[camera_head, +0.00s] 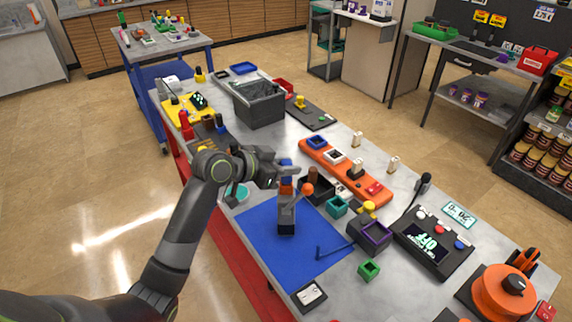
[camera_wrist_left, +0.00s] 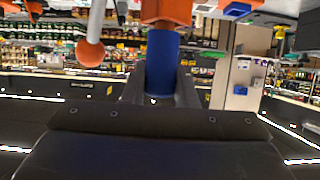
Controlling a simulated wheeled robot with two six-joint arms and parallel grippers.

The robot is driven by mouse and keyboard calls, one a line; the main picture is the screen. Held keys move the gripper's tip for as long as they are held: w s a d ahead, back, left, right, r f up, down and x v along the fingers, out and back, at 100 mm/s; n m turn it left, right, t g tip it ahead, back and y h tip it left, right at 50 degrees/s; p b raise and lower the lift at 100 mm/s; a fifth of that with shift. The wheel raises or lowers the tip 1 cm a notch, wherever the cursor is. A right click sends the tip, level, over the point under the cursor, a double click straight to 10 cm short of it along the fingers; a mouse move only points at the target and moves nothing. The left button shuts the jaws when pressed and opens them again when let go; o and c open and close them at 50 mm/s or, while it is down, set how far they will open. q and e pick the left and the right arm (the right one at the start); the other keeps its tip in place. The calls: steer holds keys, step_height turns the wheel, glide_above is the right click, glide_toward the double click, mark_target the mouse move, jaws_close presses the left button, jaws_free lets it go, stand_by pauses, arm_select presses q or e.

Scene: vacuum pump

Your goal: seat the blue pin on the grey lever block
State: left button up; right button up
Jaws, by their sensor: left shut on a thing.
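My left gripper (camera_head: 287,172) is shut on the blue pin (camera_head: 286,162), which stands upright above the grey lever block (camera_head: 287,218). The block stands on the blue mat (camera_head: 262,240). It has an orange top part and a lever with an orange ball knob (camera_head: 307,188). In the left wrist view the blue pin (camera_wrist_left: 162,62) is between the fingers, and its far end meets the orange part (camera_wrist_left: 166,12) in the picture. Whether it is inside that part or only against it, I cannot tell. The orange ball (camera_wrist_left: 89,53) shows beside it. My right gripper is not in view.
An orange tray (camera_head: 335,165) with several parts lies behind the block. A teal box (camera_head: 337,206), a purple box (camera_head: 376,233) and a green box (camera_head: 369,269) stand to the right. A dark blue hex key (camera_head: 335,249) lies on the mat. The mat's left part is clear.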

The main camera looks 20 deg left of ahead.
arm_select(q)
steer(key=shift+f, duration=0.1)
stand_by(0.3)
steer(key=o, duration=1)
steer(key=shift+o, duration=0.2)
steer(key=shift+r+p, duration=4.05)
steer(key=shift+r, duration=0.5)
